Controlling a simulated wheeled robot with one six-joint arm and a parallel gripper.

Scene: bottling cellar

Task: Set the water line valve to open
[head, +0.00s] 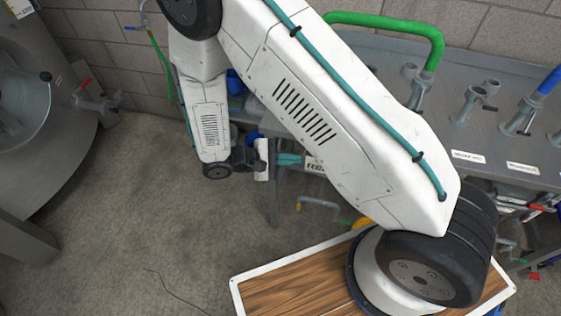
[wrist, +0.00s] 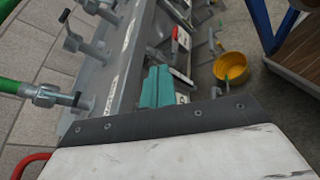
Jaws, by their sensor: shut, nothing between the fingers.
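My gripper (head: 289,159) is at the left end of the grey bench, with its teal fingers shut and empty. The fingers also show in the wrist view (wrist: 157,87), over the bench's front side. Below the bench edge in the wrist view is a valve with a red lever (wrist: 175,40), apart from the fingers. In the head view a red-handled valve (head: 535,208) shows under the bench at the right. I cannot read which valve is the water line. My arm hides much of the bench front, and a label beside the fingers is partly covered.
The grey bench (head: 385,62) carries upright pipe stubs, one joined to a green hose (head: 395,24). A yellow bucket (wrist: 230,66) is below the bench front. A steel tank (head: 40,130) with a red-levered tap (head: 90,98) stands at left. The floor between is mostly clear.

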